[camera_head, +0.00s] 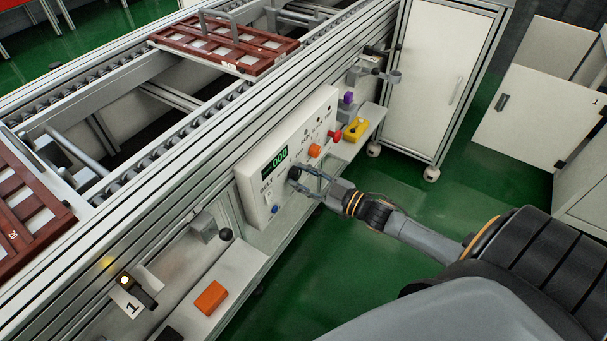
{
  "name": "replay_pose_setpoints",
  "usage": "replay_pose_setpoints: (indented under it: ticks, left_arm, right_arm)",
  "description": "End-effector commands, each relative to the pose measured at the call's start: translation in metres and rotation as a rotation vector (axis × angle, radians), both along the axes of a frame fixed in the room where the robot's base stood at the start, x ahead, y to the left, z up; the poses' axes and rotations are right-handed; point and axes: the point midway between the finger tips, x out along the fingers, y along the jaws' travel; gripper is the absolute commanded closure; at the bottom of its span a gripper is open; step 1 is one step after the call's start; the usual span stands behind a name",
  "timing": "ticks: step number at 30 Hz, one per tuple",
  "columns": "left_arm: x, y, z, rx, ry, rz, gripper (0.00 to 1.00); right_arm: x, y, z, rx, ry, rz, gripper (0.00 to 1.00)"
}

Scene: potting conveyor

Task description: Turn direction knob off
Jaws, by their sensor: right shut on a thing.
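A white control panel (250,166) is fixed to the side of the conveyor, with a green-lit display (279,157) reading what looks like zeros. A black knob (294,173) sits on the panel just right of and below the display. My right gripper (300,178) reaches in from the right and is shut on the black knob, its fingers around it. The fingers partly hide the knob, so its pointer position cannot be read. The panel also carries an orange knob (314,151), a red button (334,136) and a blue button (274,209). My left gripper is not in view.
Brown trays (166,39) lie on the conveyor. A yellow box (355,130) and a purple item (348,98) sit right of the panel. An orange block (210,298) lies on the lower shelf (240,270). A white cabinet (428,85) stands behind. Green floor is clear below.

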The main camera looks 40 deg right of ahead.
Motion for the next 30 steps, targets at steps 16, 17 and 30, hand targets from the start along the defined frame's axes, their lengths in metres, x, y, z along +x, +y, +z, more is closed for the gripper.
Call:
replay_pose_setpoints:
  ticks: [16,17,30]
  left_arm:
    - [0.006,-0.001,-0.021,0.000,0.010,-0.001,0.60]
    - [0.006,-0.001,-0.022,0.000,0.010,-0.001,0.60]
    - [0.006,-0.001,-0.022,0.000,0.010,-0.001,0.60]
  right_arm:
    - [0.000,0.001,0.000,-0.148,-0.062,0.001,0.97]
    - [0.000,0.001,0.000,-0.149,-0.062,0.001,0.97]
    - [0.000,0.001,0.000,-0.148,-0.062,0.001,0.42]
